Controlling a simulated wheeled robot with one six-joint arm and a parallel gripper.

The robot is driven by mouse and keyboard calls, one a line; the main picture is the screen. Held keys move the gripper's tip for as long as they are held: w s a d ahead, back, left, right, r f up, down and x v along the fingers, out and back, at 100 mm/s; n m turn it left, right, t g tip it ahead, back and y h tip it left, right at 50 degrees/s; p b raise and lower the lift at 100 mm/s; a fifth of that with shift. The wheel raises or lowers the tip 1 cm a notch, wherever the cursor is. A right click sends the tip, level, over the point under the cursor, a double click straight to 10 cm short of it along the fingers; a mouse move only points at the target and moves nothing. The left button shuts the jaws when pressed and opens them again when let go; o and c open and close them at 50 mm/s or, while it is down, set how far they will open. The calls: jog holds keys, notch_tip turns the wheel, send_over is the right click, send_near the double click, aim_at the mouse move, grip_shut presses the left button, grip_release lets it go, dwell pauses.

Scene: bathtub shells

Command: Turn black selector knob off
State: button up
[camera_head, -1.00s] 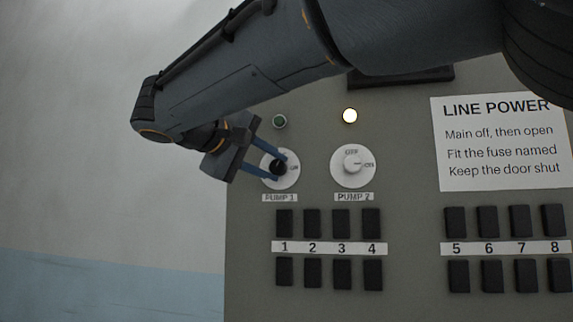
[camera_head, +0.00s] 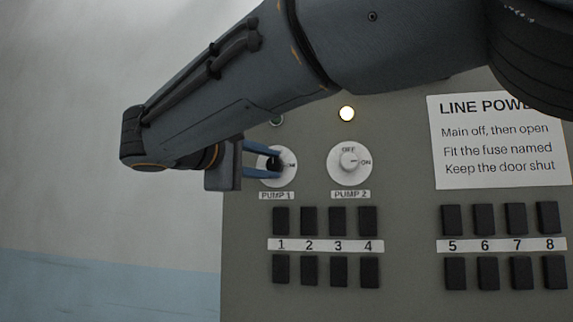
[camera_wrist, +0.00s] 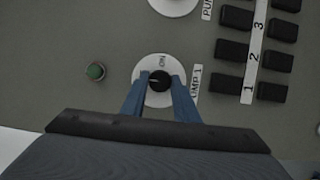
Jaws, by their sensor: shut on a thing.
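The black selector knob (camera_head: 275,164) sits on a round white dial plate (camera_head: 288,180) labelled PUMP 1 at the panel's left. In the wrist view the black knob (camera_wrist: 160,80) is between two blue fingers, with the mark ON on the plate beyond it. My gripper (camera_head: 279,164) comes in from the left and is shut on the knob; its fingers (camera_wrist: 160,88) also show in the wrist view. The fingers hide part of the plate in the head view, including any OFF mark. The knob's exact pointing direction is hard to tell.
A white PUMP 2 knob (camera_head: 349,161) points toward ON, under a lit lamp (camera_head: 347,113). A green lamp (camera_wrist: 96,71) is near PUMP 1. Several black fuse blocks (camera_head: 310,220) sit below. A LINE POWER notice (camera_head: 499,140) is at the right.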

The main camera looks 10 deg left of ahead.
jog(key=o, duration=1.1)
jog(key=shift+c, duration=0.2)
jog(key=b+v, duration=0.2)
jog(key=v, duration=0.6)
jog(key=shift+b, duration=0.3)
